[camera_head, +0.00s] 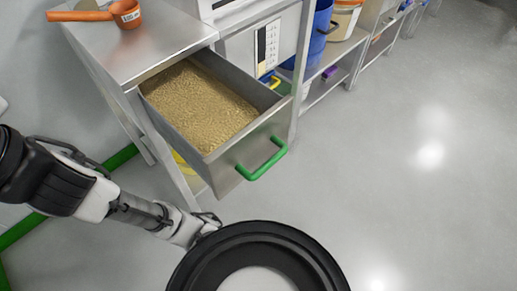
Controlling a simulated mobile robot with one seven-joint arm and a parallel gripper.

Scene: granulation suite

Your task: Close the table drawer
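The table drawer (239,165) is pulled well out of the steel table (140,45). It is a metal box filled with tan granules (200,105). A green bar handle (263,161) is on its front face, which points to the lower right. My arm reaches in from the left, below the table. My gripper (208,221) is to the lower left of the drawer front, apart from the handle in the picture. It is small and partly hidden behind a round dark part at the bottom, so its fingers cannot be made out.
An orange scoop (126,13) lies on the tabletop. Right of the drawer, shelving holds a blue container (318,32) and a white tub with an orange band (344,20). A yellow object (183,163) shows below the drawer. The grey floor (400,190) at right is clear.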

